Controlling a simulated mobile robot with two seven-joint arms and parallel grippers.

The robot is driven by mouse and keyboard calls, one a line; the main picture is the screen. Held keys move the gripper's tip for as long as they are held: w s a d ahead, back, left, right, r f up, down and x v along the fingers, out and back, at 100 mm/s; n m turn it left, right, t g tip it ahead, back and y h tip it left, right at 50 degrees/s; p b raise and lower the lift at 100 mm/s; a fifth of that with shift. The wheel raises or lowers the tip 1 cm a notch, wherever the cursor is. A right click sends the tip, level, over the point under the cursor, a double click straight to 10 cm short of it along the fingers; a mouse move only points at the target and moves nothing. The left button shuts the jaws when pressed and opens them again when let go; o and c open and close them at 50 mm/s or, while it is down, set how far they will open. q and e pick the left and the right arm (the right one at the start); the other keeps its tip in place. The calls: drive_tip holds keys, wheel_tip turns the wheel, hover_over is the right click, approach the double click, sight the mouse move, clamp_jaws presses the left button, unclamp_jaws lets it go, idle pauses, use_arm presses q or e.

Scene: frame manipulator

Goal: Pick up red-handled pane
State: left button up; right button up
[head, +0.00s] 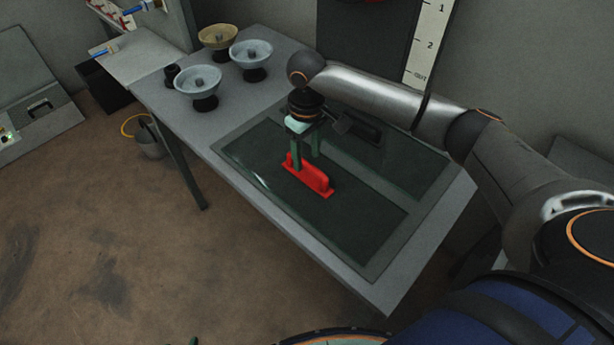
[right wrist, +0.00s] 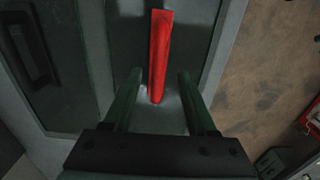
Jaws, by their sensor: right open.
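A glass pane (head: 264,183) with a red handle (head: 309,178) lies flat on the grey table. In the right wrist view the red handle (right wrist: 158,58) runs lengthwise, its near end between my fingers. My right gripper (head: 305,160) is open, with its green fingers pointing down at the handle. In the right wrist view the right gripper's fingers (right wrist: 158,88) stand apart on either side of the handle, with gaps showing. I cannot tell how far down the fingertips reach. My left gripper is not clearly in view.
A dark-handled pane part (head: 360,126) lies behind the red handle, and its black handle shows in the right wrist view (right wrist: 32,48). Several bowl-like cups (head: 198,80) stand at the table's far left. A bucket (head: 148,142) stands on the floor, which is otherwise open in front.

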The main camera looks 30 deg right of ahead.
sight(307, 162)
wheel_tip(307, 162, down, 4)
drive_tip(key=shift+w+d+f, duration=0.1)
drive_tip(key=shift+f, duration=0.05)
drive_tip(key=shift+c, duration=0.3)
clamp_jaws()
idle(1.0)
drive_tip(key=shift+w, duration=0.15)
